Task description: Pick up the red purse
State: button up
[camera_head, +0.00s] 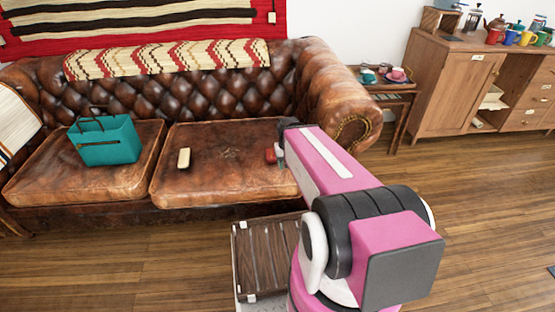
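A small red object (270,156), which looks like the red purse, sits on the right seat cushion of the brown leather sofa (225,160). My pink arm reaches over the front of the sofa towards it. The end of my arm hides part of the cushion there. A small grey part of my gripper (280,157) shows just right of the red object. I cannot tell if they touch. The fingers are too small and too hidden to show whether they are open or shut.
A teal bag (106,142) stands on the left cushion, and a small cream object (184,158) lies left of the red one. The sofa's right armrest (340,90) rises behind my arm. A side table (393,88) with cups stands beyond.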

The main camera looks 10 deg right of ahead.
aim_at(271, 158)
jog(key=k+l+u, duration=0.35)
jog(key=l+u, duration=0.2)
jog(key=u, duration=0.25)
jog(key=l+u, duration=0.2)
jog(key=u, duration=0.25)
jog(key=k+l+u, duration=0.1)
jog(key=u, duration=0.35)
jog(key=k+l+u, duration=0.15)
jog(key=u, duration=0.3)
jog(key=k+l+u, duration=0.3)
jog(key=k+l, duration=0.2)
jog(key=l, duration=0.2)
jog(key=k+l+u, duration=0.25)
jog(key=k+l, duration=0.3)
jog(key=l, duration=0.1)
